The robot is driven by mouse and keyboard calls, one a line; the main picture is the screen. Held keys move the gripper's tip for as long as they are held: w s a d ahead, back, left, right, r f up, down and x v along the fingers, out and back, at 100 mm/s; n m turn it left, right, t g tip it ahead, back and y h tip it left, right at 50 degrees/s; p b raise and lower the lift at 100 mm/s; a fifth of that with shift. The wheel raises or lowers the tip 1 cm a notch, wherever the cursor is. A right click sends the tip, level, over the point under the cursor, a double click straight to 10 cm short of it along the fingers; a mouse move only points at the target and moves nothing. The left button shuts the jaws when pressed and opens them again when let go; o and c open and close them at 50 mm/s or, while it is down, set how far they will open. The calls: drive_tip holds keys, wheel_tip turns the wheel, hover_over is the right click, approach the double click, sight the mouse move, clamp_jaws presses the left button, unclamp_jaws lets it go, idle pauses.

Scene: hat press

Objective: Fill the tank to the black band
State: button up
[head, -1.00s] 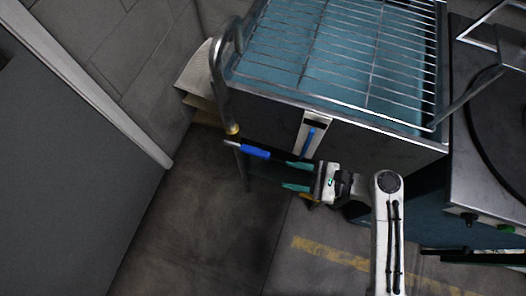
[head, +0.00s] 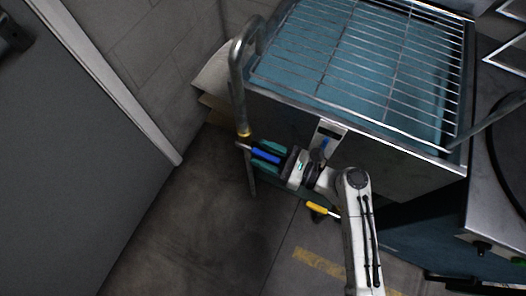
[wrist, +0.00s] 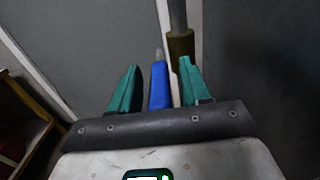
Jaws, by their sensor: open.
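The tank (head: 402,150) is a steel basin with a teal inside, under a wire rack. On its front is a pale gauge (head: 331,130) with a blue strip low in it and a dark mark above; my arm partly covers its lower end. A bent steel pipe (head: 237,75) with a brass tip stands at the tank's left corner. A blue lever (head: 265,155) sticks out near the pipe. My gripper (head: 258,157) is open, its teal fingers on either side of the lever. The wrist view shows the blue lever (wrist: 159,86) between the fingers, with gaps on both sides.
A yellow-handled lever (head: 317,208) sits below my gripper. A hob-like steel unit (head: 490,215) stands right of the tank. A grey panel (head: 75,150) is at left. The dark floor (head: 200,230) between is clear.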

drive_tip(key=shift+w+a, duration=0.15)
drive_tip(key=shift+a, duration=0.3)
clamp_jaws()
idle(0.4)
